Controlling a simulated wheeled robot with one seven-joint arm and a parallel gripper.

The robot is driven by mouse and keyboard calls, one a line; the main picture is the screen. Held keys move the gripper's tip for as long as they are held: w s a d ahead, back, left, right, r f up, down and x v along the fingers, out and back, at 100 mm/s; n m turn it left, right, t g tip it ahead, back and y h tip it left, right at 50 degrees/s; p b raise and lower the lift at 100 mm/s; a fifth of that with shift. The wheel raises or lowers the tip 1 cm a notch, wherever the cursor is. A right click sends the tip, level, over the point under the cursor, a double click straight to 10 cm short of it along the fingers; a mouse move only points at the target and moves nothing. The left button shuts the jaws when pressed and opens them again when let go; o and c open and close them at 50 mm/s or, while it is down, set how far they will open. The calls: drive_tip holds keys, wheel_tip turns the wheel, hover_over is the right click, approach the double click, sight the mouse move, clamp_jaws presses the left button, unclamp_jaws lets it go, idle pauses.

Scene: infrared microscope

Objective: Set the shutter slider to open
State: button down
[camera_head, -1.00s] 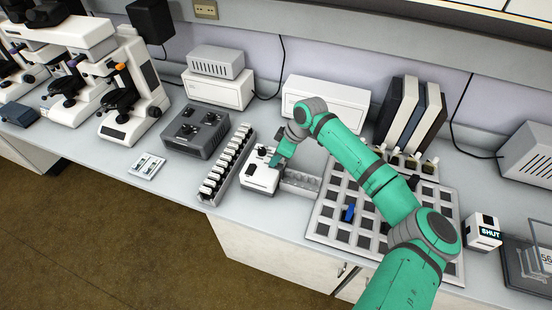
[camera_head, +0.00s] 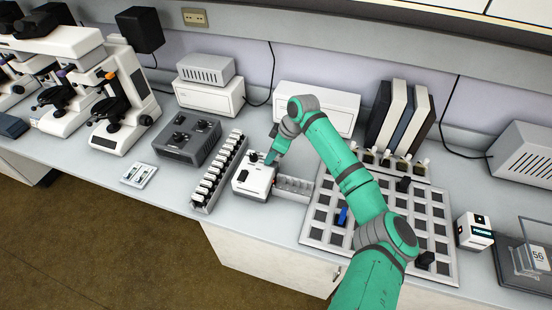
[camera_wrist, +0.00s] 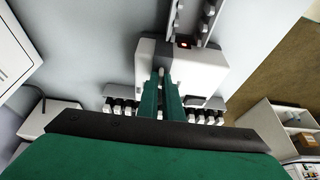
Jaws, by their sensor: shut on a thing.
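The white shutter box (camera_head: 250,186) stands on the bench between the long rack and a grey tray. It has dark parts on top, and a red light shows on it in the wrist view (camera_wrist: 184,44). My gripper (camera_head: 269,162) is down at the back of the box's top. In the wrist view my two teal fingers (camera_wrist: 166,78) are close together, shut on a small pale slider knob (camera_wrist: 162,71). The fingers hide most of the knob and its track, so I cannot tell its exact position.
A small white display box (camera_head: 474,230) at the right has a lit strip that I cannot read. A long rack (camera_head: 217,172) stands close on the left, a grey tray (camera_head: 294,188) on the right. A panel with square pads (camera_head: 318,228) lies under my arm.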

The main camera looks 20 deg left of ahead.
drive_tip(key=shift+w+d+r, duration=0.1)
drive_tip(key=shift+w+d, duration=0.1)
drive_tip(key=shift+w, duration=0.15)
drive_tip(key=c, duration=1.9)
unclamp_jaws()
drive_tip(key=shift+s+a, duration=0.1)
drive_tip(key=v, duration=1)
drive_tip(key=shift+s+r, duration=0.1)
drive_tip(key=shift+r, duration=0.2)
